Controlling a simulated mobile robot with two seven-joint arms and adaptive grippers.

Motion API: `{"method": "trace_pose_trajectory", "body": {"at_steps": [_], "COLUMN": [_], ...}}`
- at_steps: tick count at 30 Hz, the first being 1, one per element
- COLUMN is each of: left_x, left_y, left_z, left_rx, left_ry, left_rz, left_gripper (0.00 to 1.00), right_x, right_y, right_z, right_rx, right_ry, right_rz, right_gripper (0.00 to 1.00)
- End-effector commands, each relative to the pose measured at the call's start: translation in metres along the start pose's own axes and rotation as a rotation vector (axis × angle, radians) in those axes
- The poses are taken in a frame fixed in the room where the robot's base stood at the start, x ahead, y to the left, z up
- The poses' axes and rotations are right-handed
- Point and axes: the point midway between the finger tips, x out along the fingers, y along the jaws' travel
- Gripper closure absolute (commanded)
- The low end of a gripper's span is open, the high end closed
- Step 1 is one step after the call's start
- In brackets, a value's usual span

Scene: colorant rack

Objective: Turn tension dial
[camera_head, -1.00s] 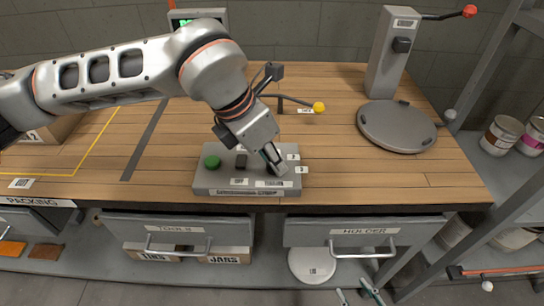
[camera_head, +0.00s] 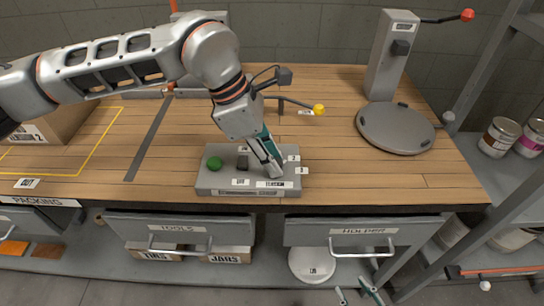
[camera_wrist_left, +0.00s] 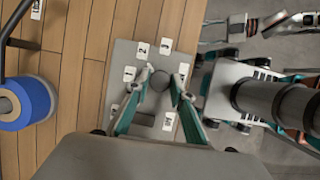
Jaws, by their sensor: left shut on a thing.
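The tension dial (camera_wrist_left: 159,81) is a dark round knob on a grey control box (camera_head: 208,182) at the table's front edge. Small number labels stand around it in the left wrist view. My left gripper (camera_head: 277,172) points down at the box's right part and hides most of the dial in the head view. In the left wrist view its fingers (camera_wrist_left: 159,86) are shut on the dial, one on each side. Which number the dial points at cannot be told. My right gripper (camera_head: 356,292) shows only its spread fingertips at the bottom of the head view, empty.
On the box are a green button (camera_head: 214,163) and a dark switch (camera_head: 242,162). A lever with a yellow knob (camera_head: 319,110) is behind. A grey round plate (camera_head: 397,128) is to the right. A blue roll (camera_wrist_left: 27,102) shows in the left wrist view.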

Motion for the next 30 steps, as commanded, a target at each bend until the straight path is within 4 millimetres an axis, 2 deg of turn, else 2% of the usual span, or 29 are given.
{"method": "trace_pose_trajectory", "body": {"at_steps": [13,14,15,26,30], "left_x": [-0.001,-0.001,-0.001,-0.001,-0.012], "left_y": [0.0,0.0,0.0,0.0,0.001], "left_z": [0.0,0.0,0.0,0.0,0.0], "left_rx": [0.011,0.011,0.011,0.01,0.009], "left_ry": [0.0,0.0,0.0,0.0,0.0], "left_rz": [-0.003,-0.003,-0.003,-0.003,0.0], "left_gripper": [0.99,0.72,0.62,0.61,0.61], "right_x": [0.0,0.0,0.0,-0.001,-0.001], "right_y": [-0.001,-0.001,-0.001,-0.001,-0.001], "right_z": [0.0,0.001,0.001,0.002,0.002], "right_rx": [0.0,0.0,0.0,-0.001,-0.001], "right_ry": [-0.001,-0.001,-0.001,-0.005,-0.004], "right_rz": [-0.001,-0.001,-0.001,-0.003,-0.002], "right_gripper": [0.6,0.6,0.6,0.6,0.6]}}
